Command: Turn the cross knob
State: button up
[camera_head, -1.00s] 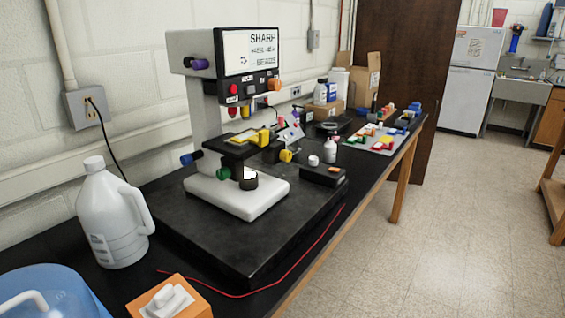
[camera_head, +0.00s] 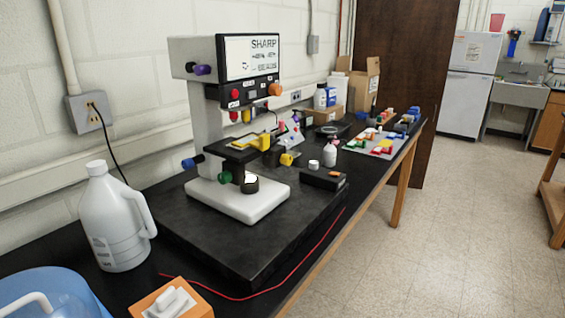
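I cannot tell for sure which part is the cross knob. An orange box with a raised white knob (camera_head: 172,300) on top sits at the bottom edge, partly cut off; the knob's exact shape is unclear. A grey and black measuring machine (camera_head: 196,130) labelled SHARP stands on a black slab and carries several coloured knobs. These include an orange knob (camera_head: 275,90), a purple knob (camera_head: 201,70), a blue knob (camera_head: 188,163), a green knob (camera_head: 225,177) and a yellow knob (camera_head: 286,159). My gripper is not in view.
A white jug (camera_head: 113,220) and a blue container (camera_head: 45,290) stand at the left of the black bench. A red wire (camera_head: 300,270) lies along the front edge. A small white bottle (camera_head: 330,155) and coloured parts stand farther back. The floor at the right is clear.

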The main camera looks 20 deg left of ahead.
aim_at(287, 160)
jog(key=u, duration=1.25)
jog(key=i, duration=1)
jog(key=z, duration=0.1)
jog(key=k, duration=1)
